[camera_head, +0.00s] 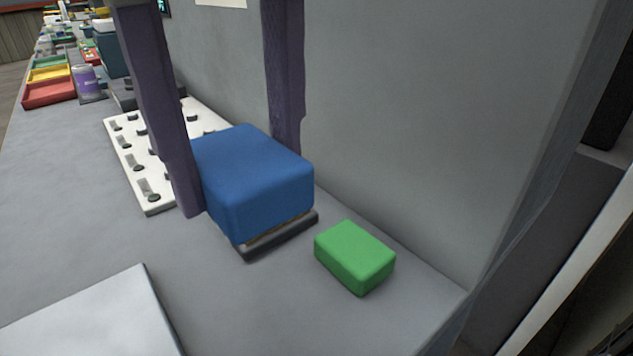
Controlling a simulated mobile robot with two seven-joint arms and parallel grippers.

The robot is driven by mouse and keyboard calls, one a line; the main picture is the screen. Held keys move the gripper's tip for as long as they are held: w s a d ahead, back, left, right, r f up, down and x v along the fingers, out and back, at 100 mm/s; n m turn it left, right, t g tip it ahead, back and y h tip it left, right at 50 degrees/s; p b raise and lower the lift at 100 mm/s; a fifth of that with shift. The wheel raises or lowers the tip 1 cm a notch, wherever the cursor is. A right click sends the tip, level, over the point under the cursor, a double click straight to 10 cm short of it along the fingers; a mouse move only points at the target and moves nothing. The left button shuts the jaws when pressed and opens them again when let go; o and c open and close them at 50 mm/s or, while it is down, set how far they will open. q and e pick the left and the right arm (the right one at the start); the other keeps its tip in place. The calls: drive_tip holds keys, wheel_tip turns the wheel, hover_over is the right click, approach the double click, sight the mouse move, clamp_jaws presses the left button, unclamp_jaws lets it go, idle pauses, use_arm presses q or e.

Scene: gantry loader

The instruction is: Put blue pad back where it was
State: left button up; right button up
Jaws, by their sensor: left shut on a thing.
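The blue pad (265,192) is a large block with rounded edges near the middle of the head view. My left gripper (239,176) comes down from above with one dark purple finger on each side of the pad, shut on it. The pad is right over a low dark base (283,237) with a thin tan layer on top. I cannot tell whether the pad rests on it or hangs just above it. My right gripper is not in view.
A green block (355,257) lies just right of the dark base. A white pegged board (150,187) lies behind the left finger. A grey wall (420,120) bounds the right side. A pale panel (95,318) is at front left. Coloured trays (48,92) and a can (87,82) stand far left.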

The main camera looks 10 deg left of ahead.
use_arm(q)
hover_over(269, 321)
wheel_tip(269, 321, down, 9)
drive_tip(key=shift+s+r+b, duration=0.1)
drive_tip(key=shift+r+b, duration=0.1)
drive_tip(key=shift+b, duration=0.2)
drive_tip(key=shift+f+b, duration=0.3)
drive_tip(key=shift+f, duration=2.25)
drive_tip(key=shift+f, duration=0.1)
drive_tip(key=shift+f, duration=0.15)
drive_tip(key=o, duration=1.2)
